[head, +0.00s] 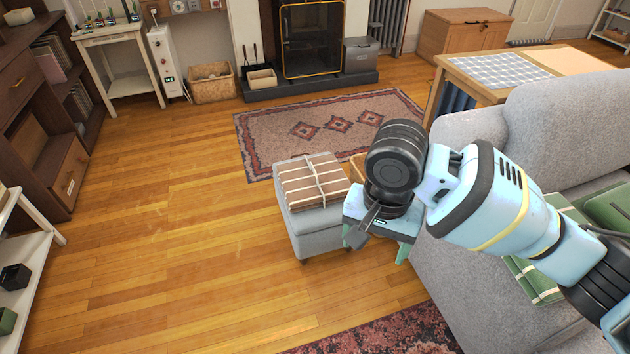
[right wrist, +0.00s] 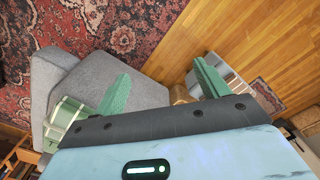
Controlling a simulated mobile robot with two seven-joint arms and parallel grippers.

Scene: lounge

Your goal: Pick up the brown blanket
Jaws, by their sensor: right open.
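The brown blanket (head: 313,180) is folded flat, with pale stripes, on top of a small grey ottoman (head: 318,232) in the middle of the head view. My right gripper (head: 376,245) is just right of the ottoman in that picture, pointing down. Its two green fingers are apart, with nothing seen between them. My left gripper is in neither view.
The grey sofa (head: 574,120) fills the right side, with green striped cloth (head: 535,281) on its seat. A patterned rug (head: 280,129) lies behind the ottoman. A wooden table (head: 565,62) stands behind the sofa. The wooden floor left of the ottoman is clear.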

